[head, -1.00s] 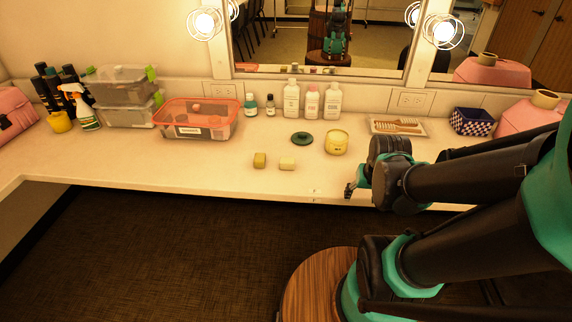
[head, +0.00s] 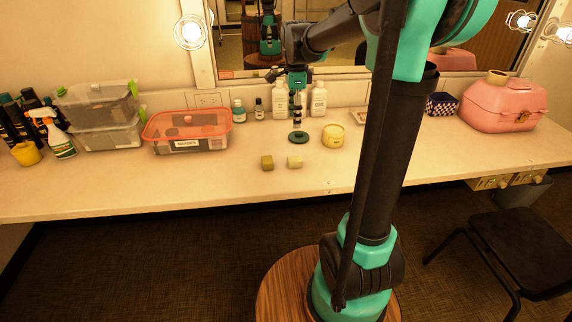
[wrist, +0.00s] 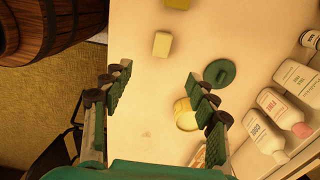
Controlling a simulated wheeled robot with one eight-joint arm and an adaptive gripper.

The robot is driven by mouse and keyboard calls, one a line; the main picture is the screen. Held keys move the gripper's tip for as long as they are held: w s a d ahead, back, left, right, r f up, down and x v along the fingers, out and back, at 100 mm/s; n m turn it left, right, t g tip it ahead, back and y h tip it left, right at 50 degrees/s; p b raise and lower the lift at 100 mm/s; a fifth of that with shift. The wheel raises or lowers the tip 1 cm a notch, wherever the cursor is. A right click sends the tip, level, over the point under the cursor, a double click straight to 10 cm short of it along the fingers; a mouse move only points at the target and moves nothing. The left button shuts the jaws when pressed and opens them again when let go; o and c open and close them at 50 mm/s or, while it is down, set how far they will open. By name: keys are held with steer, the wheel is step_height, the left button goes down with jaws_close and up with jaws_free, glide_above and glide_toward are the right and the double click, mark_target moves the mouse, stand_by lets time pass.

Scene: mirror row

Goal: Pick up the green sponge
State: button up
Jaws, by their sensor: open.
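The green sponge (head: 267,163) is a small olive-green block lying on the counter (head: 225,190), left of a paler yellow block (head: 295,162). In the wrist view the green sponge (wrist: 177,4) is cut off by the top edge, and the yellow block (wrist: 162,44) lies below it. My gripper (head: 297,122) is open and empty, pointing down over the counter, behind and a little right of the sponge. In the wrist view my gripper (wrist: 158,76) has its fingers spread wide with bare counter between them.
A dark green lid (head: 298,137) lies behind the blocks, with a yellow jar (head: 333,135) to its right. White bottles (head: 319,99) stand by the mirror behind my gripper. A red-rimmed bin (head: 187,132) is at left. The counter's front strip is clear.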

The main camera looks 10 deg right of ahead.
glide_above(295, 158)
steer(key=f, duration=1.1)
steer(key=shift+s+a+f, duration=0.35)
steer(key=shift+s+f, duration=0.05)
steer(key=shift+w+d+f, duration=0.15)
steer(key=shift+f, duration=1.2)
steer(key=shift+w+d+f, duration=0.15)
steer(key=shift+f, duration=1.2)
steer(key=c, duration=1)
steer(key=shift+r, duration=0.1)
step_height(295, 158, up, 20)
steer(key=shift+f, duration=0.1)
